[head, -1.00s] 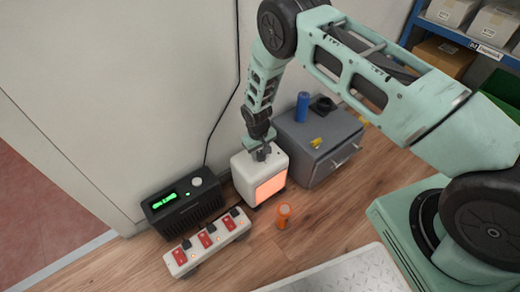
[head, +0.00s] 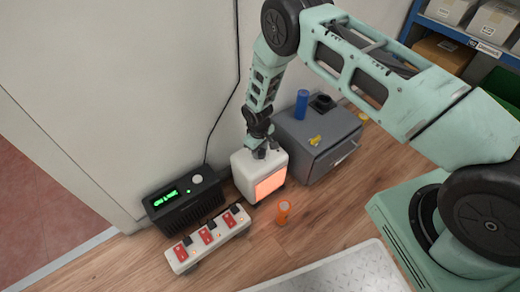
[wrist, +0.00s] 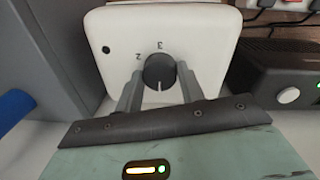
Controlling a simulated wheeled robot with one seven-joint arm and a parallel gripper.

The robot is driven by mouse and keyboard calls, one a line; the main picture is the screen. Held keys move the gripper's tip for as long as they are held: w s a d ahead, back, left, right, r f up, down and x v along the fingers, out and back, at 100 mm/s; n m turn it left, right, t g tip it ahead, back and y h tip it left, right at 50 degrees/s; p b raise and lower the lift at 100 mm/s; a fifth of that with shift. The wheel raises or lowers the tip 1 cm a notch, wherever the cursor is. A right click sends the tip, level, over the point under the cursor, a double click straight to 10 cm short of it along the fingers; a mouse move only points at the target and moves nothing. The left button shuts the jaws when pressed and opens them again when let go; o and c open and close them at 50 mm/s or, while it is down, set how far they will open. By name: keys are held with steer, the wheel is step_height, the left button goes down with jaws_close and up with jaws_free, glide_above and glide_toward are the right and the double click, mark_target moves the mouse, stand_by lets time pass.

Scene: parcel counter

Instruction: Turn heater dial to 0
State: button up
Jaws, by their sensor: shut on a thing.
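The heater (head: 246,167) is a small white box with a glowing orange front panel (head: 270,185), standing on the wooden floor. Its dial (wrist: 159,68) is a dark round knob on the white top (wrist: 120,30), with a pale pointer line. Numbers 2 and 3 show beside it; the line points toward the gripper side, away from both. Other marks are hidden or out of view. My gripper (head: 265,152) reaches down onto the heater's top. In the wrist view its two fingers are shut on the dial, one on each side.
A power strip (head: 228,224) with red switches lies left of the heater, beside a black unit (head: 165,208) with a green display. A grey cabinet (head: 300,145) with a blue cylinder (head: 301,105) on top is close to the right.

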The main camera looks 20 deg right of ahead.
steer(key=o, duration=1)
steer(key=shift+c, duration=0.2)
step_height(320, 180, up, 17)
steer(key=p, duration=0.5)
steer(key=shift+s+a+r, duration=0.15)
steer(key=shift+s+a, duration=0.15)
steer(key=shift+a, duration=0.15)
